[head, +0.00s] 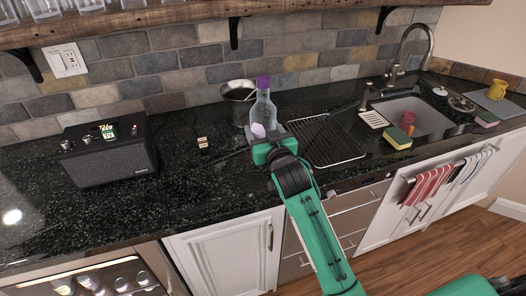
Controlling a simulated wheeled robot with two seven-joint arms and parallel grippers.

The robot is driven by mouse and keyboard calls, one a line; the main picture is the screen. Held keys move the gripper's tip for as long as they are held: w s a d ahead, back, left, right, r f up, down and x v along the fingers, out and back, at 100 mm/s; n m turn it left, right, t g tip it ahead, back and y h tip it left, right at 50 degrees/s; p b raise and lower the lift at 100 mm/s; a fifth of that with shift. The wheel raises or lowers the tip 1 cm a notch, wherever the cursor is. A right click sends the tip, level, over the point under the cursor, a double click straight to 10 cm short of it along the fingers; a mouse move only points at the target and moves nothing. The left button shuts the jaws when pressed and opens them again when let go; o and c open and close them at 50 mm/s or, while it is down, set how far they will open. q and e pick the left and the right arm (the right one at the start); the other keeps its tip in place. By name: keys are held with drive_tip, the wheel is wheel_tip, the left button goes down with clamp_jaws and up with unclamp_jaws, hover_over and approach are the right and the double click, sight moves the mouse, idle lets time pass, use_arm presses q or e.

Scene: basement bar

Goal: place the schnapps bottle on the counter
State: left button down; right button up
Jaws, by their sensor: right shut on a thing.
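A clear bottle with a purple cap (263,101) stands upright at the black counter (210,185), and I take it to be the schnapps bottle. My right gripper (268,143) is shut on its lower part. The gripper hides the bottle's base, so I cannot tell whether it touches the counter. My left gripper is not in the head view.
A metal bucket (238,101) stands just left of the bottle. A black drying rack (325,139) lies to the right, before the sink (415,115). A black speaker (108,152) is at the left. The counter between speaker and bottle is mostly clear.

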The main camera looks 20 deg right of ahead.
wheel_tip(320, 180, down, 4)
drive_tip(key=shift+r, duration=0.25)
wheel_tip(320, 180, down, 4)
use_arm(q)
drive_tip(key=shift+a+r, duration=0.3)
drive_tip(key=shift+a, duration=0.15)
use_arm(e)
drive_tip(key=shift+f, duration=0.2)
drive_tip(key=shift+f, duration=0.2)
drive_tip(key=o, duration=1.3)
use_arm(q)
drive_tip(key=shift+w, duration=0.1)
